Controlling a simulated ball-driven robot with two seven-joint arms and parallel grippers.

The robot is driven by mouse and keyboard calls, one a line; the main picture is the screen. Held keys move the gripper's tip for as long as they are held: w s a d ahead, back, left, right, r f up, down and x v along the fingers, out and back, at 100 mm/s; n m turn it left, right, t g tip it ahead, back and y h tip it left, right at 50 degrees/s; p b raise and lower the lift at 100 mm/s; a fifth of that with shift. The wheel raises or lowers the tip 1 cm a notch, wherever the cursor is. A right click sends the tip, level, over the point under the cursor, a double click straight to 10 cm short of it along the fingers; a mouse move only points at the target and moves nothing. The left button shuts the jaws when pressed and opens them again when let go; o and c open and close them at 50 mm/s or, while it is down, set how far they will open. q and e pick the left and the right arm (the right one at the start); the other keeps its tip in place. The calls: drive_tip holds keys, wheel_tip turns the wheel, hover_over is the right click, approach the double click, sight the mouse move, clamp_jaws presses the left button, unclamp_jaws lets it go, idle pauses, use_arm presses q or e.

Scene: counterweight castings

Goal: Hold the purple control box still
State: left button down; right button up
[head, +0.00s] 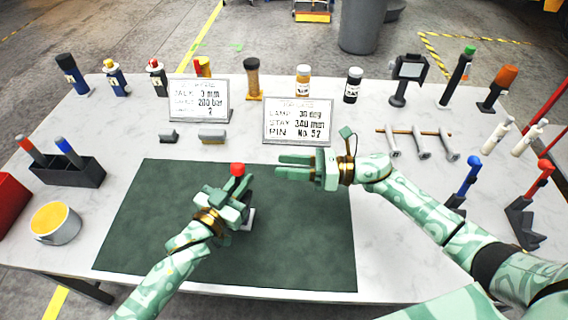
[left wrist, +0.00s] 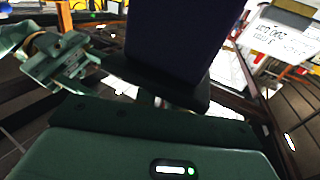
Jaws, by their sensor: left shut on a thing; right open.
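The purple control box (left wrist: 180,38) looks very dark and fills the upper middle of the left wrist view. In the head view a red knob (head: 237,169) shows above my left gripper (head: 236,190), and the box below it is mostly hidden by the fingers. My left gripper is shut on the box over the dark green mat (head: 150,225). My right gripper (head: 281,167) is open and empty. Its fingers point left, a short way to the right of the red knob and apart from it.
Two printed signs (head: 200,100) (head: 298,121) stand behind the mat. Bottles and tools line the back and right of the white table. A dark holder with markers (head: 68,172) and a yellow-filled pot (head: 56,222) stand left. The mat's left half is clear.

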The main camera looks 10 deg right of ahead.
use_arm(q)
drive_tip(key=shift+s+a+f, duration=0.1)
drive_tip(key=shift+a+f, duration=0.05)
drive_tip(key=shift+f, duration=0.35)
drive_tip(key=c, duration=1.4)
unclamp_jaws()
drive_tip(key=shift+r, duration=0.15)
drive_tip(key=shift+r, duration=0.1)
